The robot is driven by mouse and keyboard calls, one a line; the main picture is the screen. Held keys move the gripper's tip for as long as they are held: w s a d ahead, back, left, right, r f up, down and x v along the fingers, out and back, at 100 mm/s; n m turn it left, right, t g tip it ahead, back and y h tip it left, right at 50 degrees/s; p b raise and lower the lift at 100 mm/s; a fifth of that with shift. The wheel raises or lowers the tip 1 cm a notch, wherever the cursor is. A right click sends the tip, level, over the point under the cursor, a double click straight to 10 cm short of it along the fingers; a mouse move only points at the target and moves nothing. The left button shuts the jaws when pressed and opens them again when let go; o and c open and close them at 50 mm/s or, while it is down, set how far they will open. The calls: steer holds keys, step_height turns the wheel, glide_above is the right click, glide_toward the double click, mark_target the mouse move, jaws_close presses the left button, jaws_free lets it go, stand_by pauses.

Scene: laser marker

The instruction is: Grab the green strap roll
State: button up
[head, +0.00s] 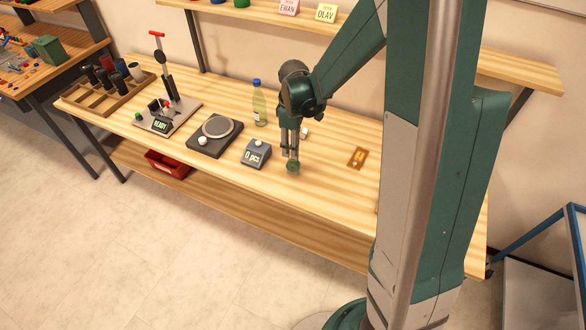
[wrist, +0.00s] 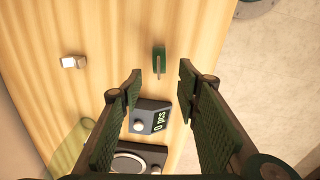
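The green strap roll (head: 292,167) is on the wooden table near its front edge, right of the grey counter box, in the head view. In the wrist view the roll (wrist: 158,54) is seen narrow and edge-on, with a thin strip running from it toward the gripper. My gripper (head: 290,153) points down over the roll, its fingertips close to it. In the wrist view the gripper (wrist: 161,80) is open and empty, with the roll in line with the gap between its fingertips. I cannot tell the exact height left between fingertips and roll.
The counter box (head: 256,153) reading "0 pcs" is close to the gripper's left. Also on the table (head: 330,190) are a scale (head: 214,137), a bottle (head: 260,105), a small white-topped block (wrist: 72,62) and a brass plate (head: 357,158). The front right is clear.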

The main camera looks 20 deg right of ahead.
mark_target(293, 160)
steer(key=shift+w+d+f, duration=0.1)
steer(key=shift+w+f, duration=0.05)
steer(key=shift+f, duration=0.6)
steer(key=shift+w+d+f, duration=0.1)
steer(key=shift+w+f, duration=0.05)
steer(key=shift+f, duration=0.55)
steer(key=shift+a+f+b, duration=0.1)
steer(key=shift+f+b, duration=0.25)
steer(key=shift+f, duration=0.95)
steer(key=shift+s+f+b, duration=0.15)
steer(key=shift+f+b, duration=0.2)
steer(key=shift+f, duration=2.25)
steer(key=c, duration=1)
